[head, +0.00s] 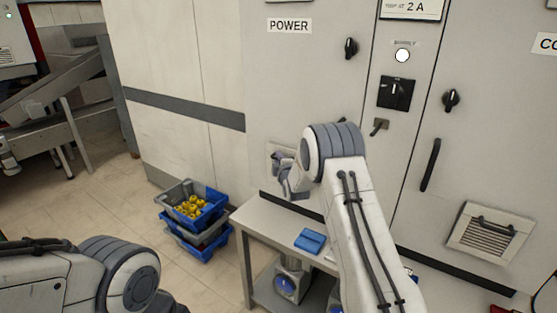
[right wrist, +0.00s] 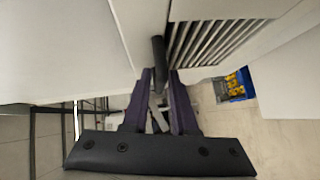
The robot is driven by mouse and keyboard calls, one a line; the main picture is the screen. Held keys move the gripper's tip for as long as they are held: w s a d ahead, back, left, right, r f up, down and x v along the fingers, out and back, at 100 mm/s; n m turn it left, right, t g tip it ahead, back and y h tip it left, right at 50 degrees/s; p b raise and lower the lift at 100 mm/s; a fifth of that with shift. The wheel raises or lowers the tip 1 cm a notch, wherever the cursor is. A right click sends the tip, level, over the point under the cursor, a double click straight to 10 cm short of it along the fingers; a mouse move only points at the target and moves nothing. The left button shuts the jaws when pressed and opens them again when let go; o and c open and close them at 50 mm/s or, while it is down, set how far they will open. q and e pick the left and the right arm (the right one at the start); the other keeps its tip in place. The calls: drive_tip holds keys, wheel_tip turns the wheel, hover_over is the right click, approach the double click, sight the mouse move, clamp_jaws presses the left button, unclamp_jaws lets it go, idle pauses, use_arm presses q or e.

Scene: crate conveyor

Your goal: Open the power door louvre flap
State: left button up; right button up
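The power door (head: 300,85) stands behind the table under a "POWER" label. Its louvre flap (head: 275,150) is low on the door, mostly hidden by my right arm. My right gripper (head: 284,172) is at the flap. In the right wrist view, the flap's slats (right wrist: 215,40) show beside a dark bar handle (right wrist: 158,52). The handle's end lies between the fingertips of my right gripper (right wrist: 160,76), which look closed around it. I cannot tell how far the flap stands open. My left arm shows at the lower left, but its gripper is out of view.
A small table (head: 257,222) with a blue object (head: 310,241) stands below the flap. Stacked blue and grey crates (head: 205,230) with yellow items sit on the floor to its left. Another cabinet door at right has a similar louvre flap (head: 490,233). Open floor lies left.

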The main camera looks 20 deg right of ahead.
clamp_jaws()
idle(1.4)
